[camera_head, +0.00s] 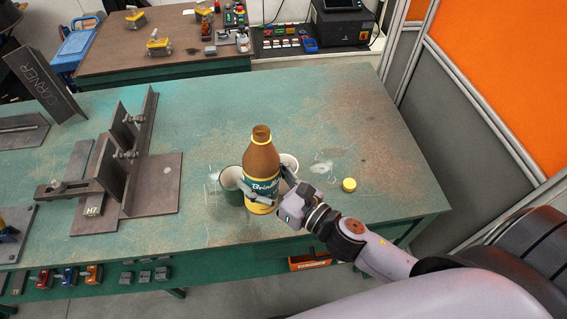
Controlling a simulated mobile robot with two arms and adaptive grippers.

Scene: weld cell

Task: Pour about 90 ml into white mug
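A brown bottle (261,160) with a blue and yellow label stands upright in the middle of the green table, its top ringed in yellow. My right gripper (263,188) comes in from the right and is around the lower part of the bottle, with its fingers at the label; it appears shut on it. The white mug (290,161) is just behind and right of the bottle, mostly hidden by the bottle and gripper. A dark green mug (230,184) with a pale inside is close to the bottle's left. My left gripper is not in view.
A yellow cap (348,185) lies on the green table (330,110) to the right. Steel angle fixtures (130,150) and plates fill the left side. The table's back right is clear. An orange and grey partition (480,90) stands at the right.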

